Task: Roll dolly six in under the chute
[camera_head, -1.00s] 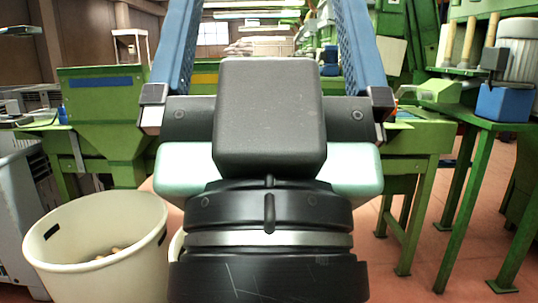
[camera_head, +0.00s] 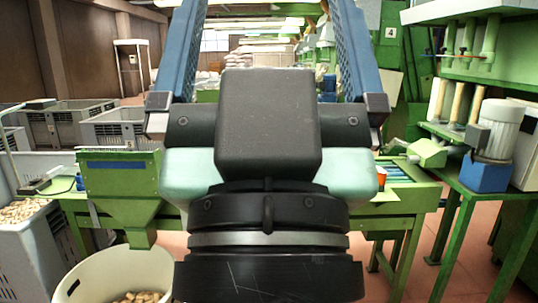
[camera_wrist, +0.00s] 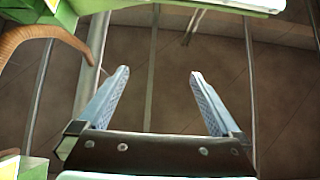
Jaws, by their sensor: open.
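A green funnel-shaped chute (camera_head: 120,190) hangs at the left of the head view. A cream round tub (camera_head: 90,278) with corks (camera_head: 140,297) in it stands below the chute's mouth, partly cut off by the frame and hidden by my arm. I see no dolly and no number six. My gripper fills the middle of the head view, its blue fingers running off the top edge. In the wrist view my gripper (camera_wrist: 158,73) is open, with nothing between the fingers.
A large grey bin of corks (camera_head: 25,240) stands at the left edge. More grey crates (camera_head: 118,127) stand behind the chute. A green bench (camera_head: 470,180) with a motor (camera_head: 498,130) is at the right. Reddish floor (camera_head: 485,245) shows clear between benches. A sign reads 4 (camera_head: 390,32).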

